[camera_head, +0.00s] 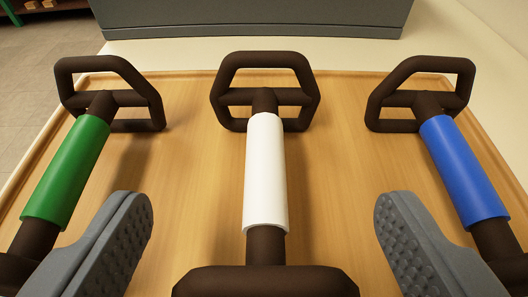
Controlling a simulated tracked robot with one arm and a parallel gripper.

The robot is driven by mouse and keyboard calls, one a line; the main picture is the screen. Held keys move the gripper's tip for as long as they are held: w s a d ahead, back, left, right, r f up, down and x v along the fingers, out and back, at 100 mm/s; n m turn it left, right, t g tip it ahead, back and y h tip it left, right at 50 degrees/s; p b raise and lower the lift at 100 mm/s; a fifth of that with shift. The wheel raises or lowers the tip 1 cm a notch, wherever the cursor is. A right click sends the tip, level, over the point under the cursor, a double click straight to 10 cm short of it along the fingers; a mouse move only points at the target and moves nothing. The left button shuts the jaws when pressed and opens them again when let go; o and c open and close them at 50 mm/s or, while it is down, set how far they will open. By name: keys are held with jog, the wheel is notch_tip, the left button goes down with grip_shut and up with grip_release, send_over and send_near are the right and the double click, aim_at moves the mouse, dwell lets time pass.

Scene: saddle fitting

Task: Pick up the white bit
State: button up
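The white bit (266,180) lies in the middle of a wooden tray, with a white sleeve around its dark brown bar and a dark frame-shaped ring at its far end. Its near end is a dark crosspiece at the bottom edge of the view, partly cut off. My gripper (263,222) is open, with one grey padded finger to the left of the white bit and one to the right. Both fingers are well apart from the white sleeve, and nothing is between them but the bit below or ahead.
A green-sleeved bit (67,172) lies on the left and a blue-sleeved bit (462,172) on the right, each near a finger. The wooden tray (190,160) has a raised rim and stands on a pale surface (440,45). A grey box (250,18) stands behind it.

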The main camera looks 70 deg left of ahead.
jog(key=c, duration=0.9)
